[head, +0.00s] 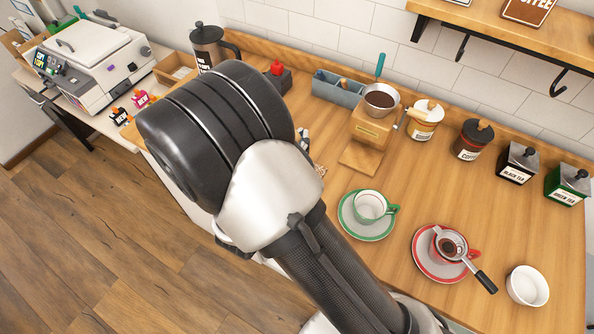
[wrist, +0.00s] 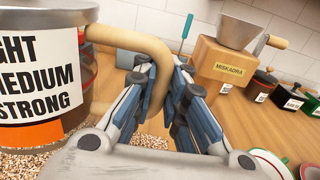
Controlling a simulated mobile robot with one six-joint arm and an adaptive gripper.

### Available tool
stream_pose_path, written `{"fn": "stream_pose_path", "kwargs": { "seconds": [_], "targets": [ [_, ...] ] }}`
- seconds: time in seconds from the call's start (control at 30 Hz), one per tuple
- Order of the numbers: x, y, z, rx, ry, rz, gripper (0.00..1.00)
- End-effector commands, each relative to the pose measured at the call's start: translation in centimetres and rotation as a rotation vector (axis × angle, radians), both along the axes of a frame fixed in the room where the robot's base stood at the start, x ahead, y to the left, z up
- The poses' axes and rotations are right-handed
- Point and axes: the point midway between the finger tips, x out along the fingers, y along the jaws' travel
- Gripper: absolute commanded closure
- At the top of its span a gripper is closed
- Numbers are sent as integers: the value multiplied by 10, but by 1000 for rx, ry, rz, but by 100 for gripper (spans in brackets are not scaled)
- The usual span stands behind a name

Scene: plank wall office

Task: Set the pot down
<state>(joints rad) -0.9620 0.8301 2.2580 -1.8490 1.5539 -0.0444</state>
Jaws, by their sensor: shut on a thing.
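The pot (wrist: 40,75) fills the left of the wrist view, upright. It has a white label with strength words, a grey rim and a tan curved handle (wrist: 150,50). My gripper (wrist: 162,78) is shut on this handle, with a finger on each side. A speckled mat (wrist: 150,141) shows below the pot and gripper. Whether the pot's base touches it is hidden.
A wooden grinder (head: 371,130) stands right of my gripper, with a blue-grey tray (head: 340,91) behind it. A green-rimmed cup (head: 370,206), a red-rimmed saucer (head: 428,265), a white bowl (head: 527,286) and several jars stand farther right. A white machine (head: 95,60) is at far left.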

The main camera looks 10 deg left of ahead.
Motion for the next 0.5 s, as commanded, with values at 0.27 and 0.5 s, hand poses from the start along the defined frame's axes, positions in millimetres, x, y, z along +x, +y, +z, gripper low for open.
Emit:
{"fn": "stream_pose_path", "kwargs": {
  "seconds": [0.27,0.5],
  "targets": [
    [0,0,-54,2,-5,-1,100],
    [1,0,-66,4,-7,-1,100]
  ]
}}
